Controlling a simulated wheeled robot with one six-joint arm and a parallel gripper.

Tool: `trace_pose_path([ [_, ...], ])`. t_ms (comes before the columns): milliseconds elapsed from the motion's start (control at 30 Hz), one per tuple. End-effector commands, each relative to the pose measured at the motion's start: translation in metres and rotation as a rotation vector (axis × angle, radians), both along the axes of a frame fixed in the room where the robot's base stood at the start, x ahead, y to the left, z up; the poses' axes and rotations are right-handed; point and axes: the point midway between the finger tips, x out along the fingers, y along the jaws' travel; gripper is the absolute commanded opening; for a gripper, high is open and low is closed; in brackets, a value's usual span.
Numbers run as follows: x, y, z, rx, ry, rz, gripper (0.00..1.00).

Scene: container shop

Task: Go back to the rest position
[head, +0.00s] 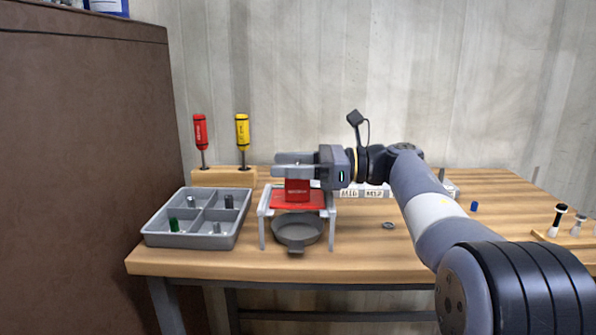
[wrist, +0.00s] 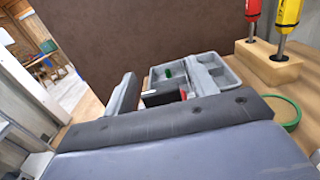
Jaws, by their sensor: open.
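My gripper (head: 284,164) points left over the worktable, with its jaws open. I cannot tell whether the jaws touch the block. In the wrist view the gripper body fills the foreground, and a small bit of red (wrist: 183,94) shows past it. My arm reaches in from the right, bent and low over the table.
A grey divided tray (head: 192,241) with small parts stands left of the stand. Red (head: 200,130) and yellow (head: 242,132) screwdrivers stand upright in a wooden block (head: 222,178) behind it. A dark round pan (head: 297,230) sits under the stand. A brown cabinet (head: 80,180) rises at the left.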

Motion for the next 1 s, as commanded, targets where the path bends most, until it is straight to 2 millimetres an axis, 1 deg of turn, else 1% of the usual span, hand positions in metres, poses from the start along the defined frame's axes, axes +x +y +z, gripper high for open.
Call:
trace_pose_path([
  [167,0.000,-0.022,0.001,0.000,0.001,0.005,0.55],
  [600,-0.001,-0.110,0.001,0.001,0.000,0.004,0.55],
  [700,-0.003,-0.082,-0.001,0.000,-0.001,0.014,0.55],
  [1000,-0.001,-0.021,-0.001,0.000,-0.001,0.013,0.55],
])
